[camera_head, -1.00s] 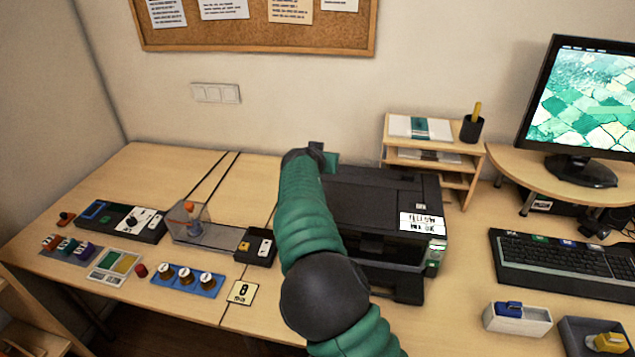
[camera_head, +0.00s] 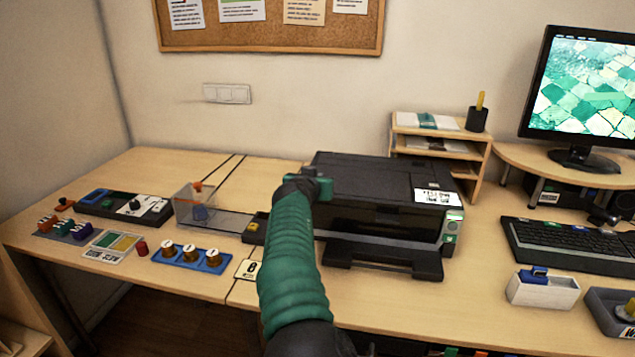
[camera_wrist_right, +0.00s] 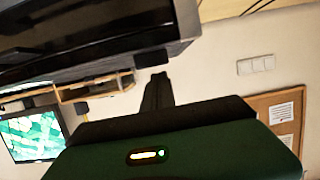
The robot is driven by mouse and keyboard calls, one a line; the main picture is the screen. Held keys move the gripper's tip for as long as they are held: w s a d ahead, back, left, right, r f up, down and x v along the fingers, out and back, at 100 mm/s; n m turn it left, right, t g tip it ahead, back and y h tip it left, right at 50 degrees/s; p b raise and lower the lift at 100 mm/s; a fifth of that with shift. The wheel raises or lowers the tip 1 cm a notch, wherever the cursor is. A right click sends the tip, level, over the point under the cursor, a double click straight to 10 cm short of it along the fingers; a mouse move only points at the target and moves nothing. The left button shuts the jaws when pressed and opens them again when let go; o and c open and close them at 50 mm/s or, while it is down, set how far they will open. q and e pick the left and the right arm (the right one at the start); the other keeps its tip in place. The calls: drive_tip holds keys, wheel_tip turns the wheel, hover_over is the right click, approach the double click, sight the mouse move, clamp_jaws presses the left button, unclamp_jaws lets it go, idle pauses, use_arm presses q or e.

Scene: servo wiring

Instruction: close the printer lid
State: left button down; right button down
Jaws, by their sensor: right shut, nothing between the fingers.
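The black printer (camera_head: 385,180) stands on the desk right of the middle. Its lid (camera_head: 375,168) looks flat on top in the head view; I cannot tell whether a small gap remains under it. My right gripper (camera_head: 323,188) is at the printer's front left corner, about level with its top edge. In the head view its fingers are mostly hidden. In the right wrist view the dark fingers (camera_wrist_right: 158,90) are together and empty, just below the printer's dark edge (camera_wrist_right: 90,50). I cannot tell whether they touch it. My left gripper is not in view.
An organiser shelf (camera_head: 440,145) stands behind the printer, and a monitor (camera_head: 585,95) and keyboard (camera_head: 570,245) are to the right. A clear bin (camera_head: 195,205), blue tray (camera_head: 190,258) and small parts lie to the left.

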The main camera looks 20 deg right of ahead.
drive_tip(key=shift+s+d+f+b, duration=0.1)
drive_tip(key=shift+d+f+b, duration=0.2)
drive_tip(key=shift+f, duration=0.45)
drive_tip(key=shift+s+d+f+b, duration=0.3)
drive_tip(key=shift+d+f+b, duration=0.1)
drive_tip(key=shift+s+a+f, duration=0.1)
drive_tip(key=shift+a+f, duration=0.1)
